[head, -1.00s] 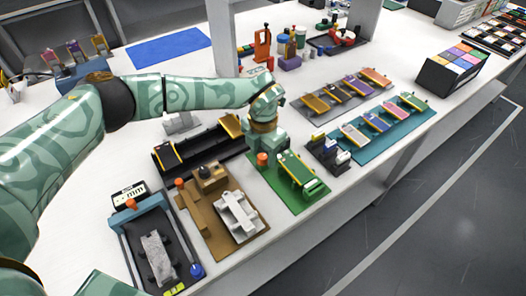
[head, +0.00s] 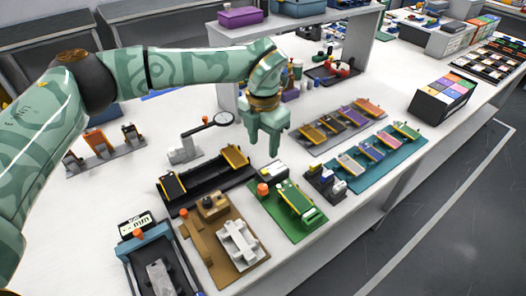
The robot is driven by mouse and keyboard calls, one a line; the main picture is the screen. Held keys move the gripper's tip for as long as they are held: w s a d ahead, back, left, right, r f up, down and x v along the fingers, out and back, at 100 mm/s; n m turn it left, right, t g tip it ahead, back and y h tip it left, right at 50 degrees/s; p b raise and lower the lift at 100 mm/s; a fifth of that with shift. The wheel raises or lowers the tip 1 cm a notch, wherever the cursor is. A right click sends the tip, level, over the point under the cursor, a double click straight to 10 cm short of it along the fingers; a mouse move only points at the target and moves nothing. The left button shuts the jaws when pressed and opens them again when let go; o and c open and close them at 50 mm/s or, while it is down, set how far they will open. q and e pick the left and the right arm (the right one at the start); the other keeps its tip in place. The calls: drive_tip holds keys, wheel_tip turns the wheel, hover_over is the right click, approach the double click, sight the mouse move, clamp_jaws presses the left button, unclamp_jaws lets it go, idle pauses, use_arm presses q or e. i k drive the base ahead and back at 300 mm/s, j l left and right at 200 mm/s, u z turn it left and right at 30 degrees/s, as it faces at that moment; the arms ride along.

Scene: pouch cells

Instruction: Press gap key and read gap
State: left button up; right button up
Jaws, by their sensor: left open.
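My left gripper (head: 263,143) hangs fingers down over the white table, open and empty, just behind the green fixture. The green fixture (head: 315,218) carries a green-and-yellow pouch cell piece (head: 295,197) and an orange round key (head: 262,189). A small black-and-white box (head: 272,171) stands at its back edge, just below my gripper; any reading on it is too small to tell. At the front left, a blue-framed device (head: 150,241) has an orange key (head: 138,234) and a display (head: 136,223) with dark characters that I cannot read. I cannot tell which key is the gap key. My right gripper is not in view.
A black tray (head: 205,180) and a brown fixture (head: 195,235) with a white part lie left of the green fixture. A magnifier on a stand (head: 195,140) is behind. Grey (head: 325,147) and teal (head: 345,180) mats hold several cells at right. A shelf post stands behind my gripper.

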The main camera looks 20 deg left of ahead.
sight(264, 172)
drive_tip(key=k+l, duration=0.2)
drive_tip(key=k, duration=0.3)
drive_tip(key=k+l, duration=0.2)
drive_tip(key=k, duration=0.25)
